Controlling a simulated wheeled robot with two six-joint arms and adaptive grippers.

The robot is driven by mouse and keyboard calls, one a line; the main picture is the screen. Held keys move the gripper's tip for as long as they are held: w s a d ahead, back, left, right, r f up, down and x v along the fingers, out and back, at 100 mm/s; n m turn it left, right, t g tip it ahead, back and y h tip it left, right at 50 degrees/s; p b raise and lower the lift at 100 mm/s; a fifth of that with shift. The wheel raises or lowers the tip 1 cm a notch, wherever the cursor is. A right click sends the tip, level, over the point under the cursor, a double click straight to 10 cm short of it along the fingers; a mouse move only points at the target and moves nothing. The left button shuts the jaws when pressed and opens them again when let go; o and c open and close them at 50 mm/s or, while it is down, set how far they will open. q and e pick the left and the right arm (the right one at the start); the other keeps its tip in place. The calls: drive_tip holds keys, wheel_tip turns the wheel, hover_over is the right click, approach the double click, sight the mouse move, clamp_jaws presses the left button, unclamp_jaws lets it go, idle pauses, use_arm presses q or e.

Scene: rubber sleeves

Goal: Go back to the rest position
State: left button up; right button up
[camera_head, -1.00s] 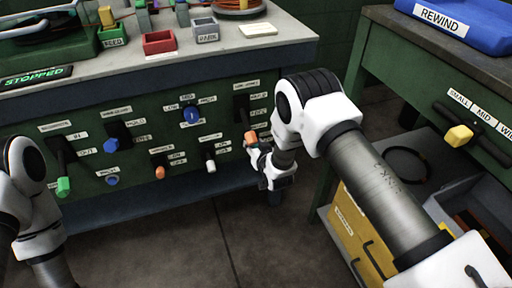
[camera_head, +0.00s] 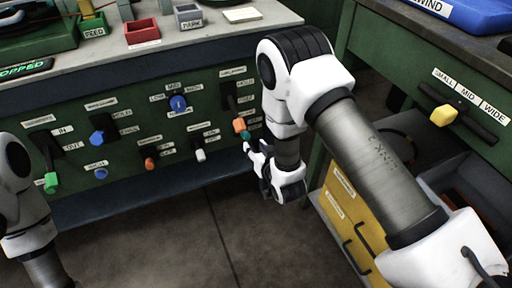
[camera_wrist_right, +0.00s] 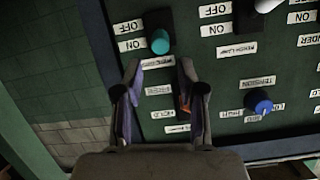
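My right gripper (camera_head: 254,150) is in front of the green control panel (camera_head: 130,128), just below and right of an orange handle (camera_head: 239,125) on its right side. In the right wrist view the right gripper (camera_wrist_right: 159,68) is open. No object is held between its two fingers, and the labelled panel shows behind them. My left arm (camera_head: 20,195) shows at the left edge; the left gripper is outside the view.
The panel carries a green-tipped lever (camera_head: 51,183) and several knobs. The bench top above holds a red bin (camera_head: 142,31) and a grey bin (camera_head: 188,16). A second bench with a yellow handle (camera_head: 444,115) stands right. Open floor (camera_head: 190,240) lies between.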

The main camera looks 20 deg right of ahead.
drive_tip(key=shift+f, duration=0.1)
idle(0.3)
drive_tip(key=s+d+f+g, duration=0.4)
drive_tip(key=s+f+g, duration=0.2)
drive_tip(key=s+f, duration=0.7)
drive_tip(key=s+f+g, duration=0.2)
drive_tip(key=s+g, duration=0.5)
drive_tip(key=s, duration=1.2)
wheel_tip(320, 180, up, 26)
drive_tip(key=s+n+g+p, duration=0.1)
drive_tip(key=s+p, duration=0.1)
drive_tip(key=p, duration=2.3)
drive_tip(key=shift+s+f, duration=0.15)
